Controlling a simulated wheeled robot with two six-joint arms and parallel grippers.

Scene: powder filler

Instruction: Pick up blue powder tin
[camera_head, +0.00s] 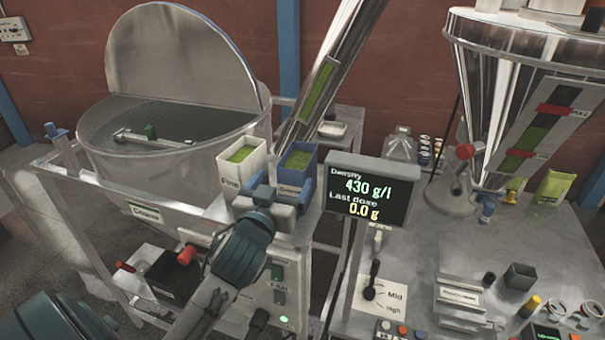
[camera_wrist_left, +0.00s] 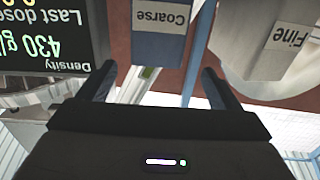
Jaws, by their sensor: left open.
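The blue powder tin (camera_head: 306,158), filled with green powder, stands upright beside a white tin marked Fine (camera_head: 229,182). In the upside-down left wrist view the blue tin (camera_wrist_left: 158,48) bears a Coarse label, and the white tin (camera_wrist_left: 245,60) is to its right. My left gripper (camera_head: 284,188) is open and empty in front of the blue tin, with its fingers spread toward the tin's two sides. The left wrist view shows both fingers (camera_wrist_left: 158,72) apart; I cannot tell whether they touch the tin. My arm hides the tin's lower front.
A display (camera_head: 368,190) reading 430 g/l stands close to the right of the blue tin. A large steel drum (camera_head: 180,60) is behind left. A slanted metal chute (camera_head: 325,75) rises behind the tins. A grey bench (camera_head: 420,240) with small items is at right.

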